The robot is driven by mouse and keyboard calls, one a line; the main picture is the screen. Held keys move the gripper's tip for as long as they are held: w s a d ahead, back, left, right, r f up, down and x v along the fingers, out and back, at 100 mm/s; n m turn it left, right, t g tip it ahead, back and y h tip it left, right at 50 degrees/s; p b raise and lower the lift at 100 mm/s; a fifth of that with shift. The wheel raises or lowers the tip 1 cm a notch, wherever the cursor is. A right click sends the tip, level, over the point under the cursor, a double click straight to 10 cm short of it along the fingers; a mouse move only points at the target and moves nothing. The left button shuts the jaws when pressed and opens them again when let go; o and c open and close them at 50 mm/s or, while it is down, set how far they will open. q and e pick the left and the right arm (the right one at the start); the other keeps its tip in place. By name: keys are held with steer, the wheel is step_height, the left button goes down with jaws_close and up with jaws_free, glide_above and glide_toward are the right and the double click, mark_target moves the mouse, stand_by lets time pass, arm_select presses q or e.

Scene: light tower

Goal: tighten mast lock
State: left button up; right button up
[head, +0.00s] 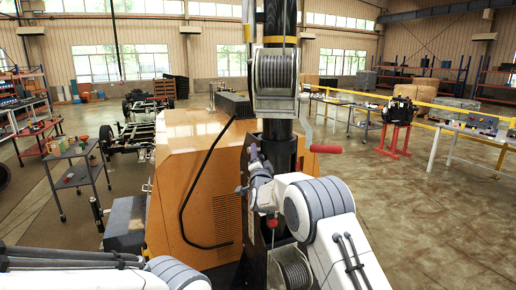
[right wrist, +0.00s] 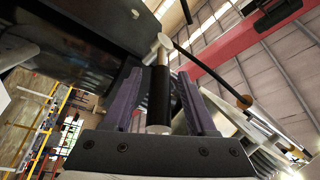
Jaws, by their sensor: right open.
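The black mast (head: 279,150) of the light tower stands upright in the middle of the head view. My right gripper (head: 247,170) is beside its lower part, with dark purple fingers. In the right wrist view the right gripper (right wrist: 158,76) is open, one finger on each side of a black handle (right wrist: 158,95) with metal ends. This handle looks like the mast lock; I cannot tell whether the fingers touch it. A thin rod runs from its metal head toward the right. In the head view the handle is hard to make out. My left arm shows at lower left, its gripper out of frame.
A winch with a cable drum (head: 275,72) is on the mast above my gripper, and another drum (head: 295,274) is below. A red crank grip (head: 326,149) sticks out right of the mast. The orange generator housing (head: 185,185) stands left. Open floor lies at right.

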steer(key=shift+w, duration=0.4)
jaws_close()
stand_by(1.3)
